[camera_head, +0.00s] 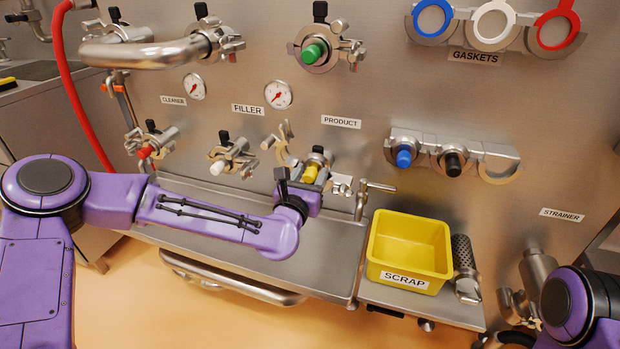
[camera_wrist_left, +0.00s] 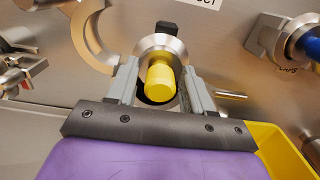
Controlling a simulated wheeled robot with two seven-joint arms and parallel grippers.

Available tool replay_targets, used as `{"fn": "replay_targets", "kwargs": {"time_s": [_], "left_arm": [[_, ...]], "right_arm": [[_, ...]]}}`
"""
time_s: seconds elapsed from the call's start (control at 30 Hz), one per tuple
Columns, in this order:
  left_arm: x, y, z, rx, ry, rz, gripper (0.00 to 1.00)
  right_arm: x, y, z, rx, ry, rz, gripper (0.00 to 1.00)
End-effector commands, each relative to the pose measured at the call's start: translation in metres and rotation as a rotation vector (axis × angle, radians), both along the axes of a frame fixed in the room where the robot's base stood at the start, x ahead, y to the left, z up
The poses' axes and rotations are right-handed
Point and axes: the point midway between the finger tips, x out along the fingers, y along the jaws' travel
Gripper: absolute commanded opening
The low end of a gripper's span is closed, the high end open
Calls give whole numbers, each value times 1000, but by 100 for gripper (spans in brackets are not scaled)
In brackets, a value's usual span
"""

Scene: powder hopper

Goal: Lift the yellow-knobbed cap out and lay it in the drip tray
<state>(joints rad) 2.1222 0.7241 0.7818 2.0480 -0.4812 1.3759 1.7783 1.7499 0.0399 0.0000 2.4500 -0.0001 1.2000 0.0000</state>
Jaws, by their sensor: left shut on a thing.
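The yellow-knobbed cap (camera_head: 311,172) is at the lower port on the steel wall, below the PRODUCT label. In the left wrist view its yellow knob (camera_wrist_left: 160,82) points toward me, with a round steel collar (camera_wrist_left: 160,48) behind it. My left gripper (camera_head: 303,184) is shut on the cap, with one grey finger on each side of the knob (camera_wrist_left: 158,85). I cannot tell whether the cap is fully seated. The long steel drip tray (camera_head: 331,264) runs below the ports, its bare surface partly hidden by my left arm. My right gripper is out of view; only part of my right arm shows.
A yellow SCRAP bin (camera_head: 408,243) stands right of the drip tray, with a perforated strainer (camera_head: 463,262) beside it. A steel valve handle (camera_head: 378,187) juts out right of the port. Blue (camera_head: 404,158) and black (camera_head: 453,164) knobs sit on a wall rack.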

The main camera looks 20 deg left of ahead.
Motion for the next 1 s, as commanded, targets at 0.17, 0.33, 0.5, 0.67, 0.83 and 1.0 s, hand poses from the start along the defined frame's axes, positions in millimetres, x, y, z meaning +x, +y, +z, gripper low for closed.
{"fn": "replay_targets", "kwargs": {"time_s": [0.17, 0.33, 0.5, 0.67, 0.83, 1.0], "left_arm": [[0, 0, 16, -1, -3, 0, 15], [-13, 0, 14, 0, -3, -1, 15], [-38, 1, 14, -1, -3, -1, 15], [-61, 2, 14, -2, -3, -2, 15], [-83, 3, 13, 0, -3, -1, 15], [-90, 3, 14, -1, -2, 0, 15]], "right_arm": [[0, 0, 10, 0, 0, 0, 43], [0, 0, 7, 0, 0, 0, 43], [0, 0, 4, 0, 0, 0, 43], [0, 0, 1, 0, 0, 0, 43], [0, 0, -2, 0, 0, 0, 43], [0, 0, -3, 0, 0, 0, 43]]}}
